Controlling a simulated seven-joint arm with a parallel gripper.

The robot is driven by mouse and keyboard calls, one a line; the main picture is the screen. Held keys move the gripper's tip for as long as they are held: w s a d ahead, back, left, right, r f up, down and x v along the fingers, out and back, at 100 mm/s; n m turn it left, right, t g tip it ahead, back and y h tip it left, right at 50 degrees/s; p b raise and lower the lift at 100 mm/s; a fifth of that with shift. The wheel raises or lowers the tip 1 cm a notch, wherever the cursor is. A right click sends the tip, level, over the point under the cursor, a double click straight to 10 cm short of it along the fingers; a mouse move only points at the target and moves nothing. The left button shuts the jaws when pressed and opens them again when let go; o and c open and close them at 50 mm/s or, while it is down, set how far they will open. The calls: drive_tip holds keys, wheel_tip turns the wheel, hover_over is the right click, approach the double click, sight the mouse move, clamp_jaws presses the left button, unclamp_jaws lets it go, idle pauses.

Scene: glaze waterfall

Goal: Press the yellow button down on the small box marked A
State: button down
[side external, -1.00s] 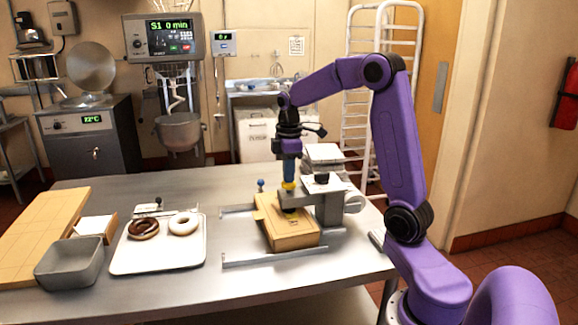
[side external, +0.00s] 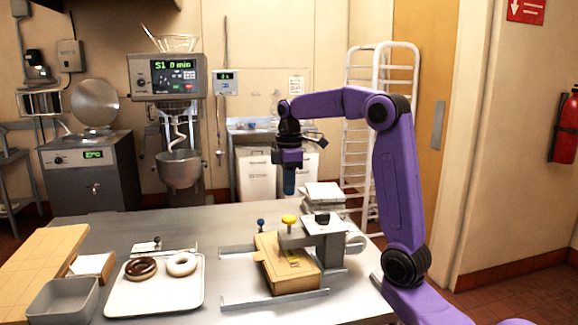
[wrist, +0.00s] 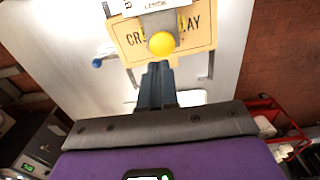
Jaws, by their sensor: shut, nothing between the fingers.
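A yellow round button (side external: 289,219) tops a grey metal arm or bracket (side external: 322,238) that reaches over a tan box (side external: 287,272). In the wrist view, the yellow button (wrist: 161,43) is just beyond the fingertips, and the tan box (wrist: 196,41) carries partly hidden dark lettering. I cannot make out a mark A. My gripper (side external: 289,192) is shut and empty, pointing down, with a visible gap above the button. Its dark blue fingers also show in the wrist view (wrist: 157,72). I cannot tell from the views whether the button is pressed down.
A small blue knob (side external: 261,223) stands left of the yellow button. Metal rails (side external: 275,299) lie along the box's sides. A white tray (side external: 120,302) with two ring pieces, a grey bin (side external: 62,300) and a wooden board (side external: 35,258) are at left.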

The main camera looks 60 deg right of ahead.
wheel_tip(320, 180, up, 6)
drive_tip(key=shift+f, duration=0.1)
idle(0.9)
drive_tip(key=s+a+f+n, duration=0.1)
drive_tip(key=s+a+f, duration=0.3)
drive_tip(key=a, duration=0.5)
drive_tip(key=s+a+f+n, duration=0.1)
drive_tip(key=s+a+f, duration=0.2)
drive_tip(key=a, duration=0.7)
drive_tip(key=s+a+f, duration=0.2)
drive_tip(key=s+f, duration=0.3)
drive_tip(key=s, duration=0.4)
drive_tip(key=s+a+f+n, duration=0.1)
drive_tip(key=s+a+f, duration=0.2)
drive_tip(key=s, duration=0.7)
wheel_tip(320, 180, down, 2)
drive_tip(key=shift+s+f+n, duration=0.1)
drive_tip(key=shift+s+n, duration=0.2)
drive_tip(key=shift+a, duration=0.1)
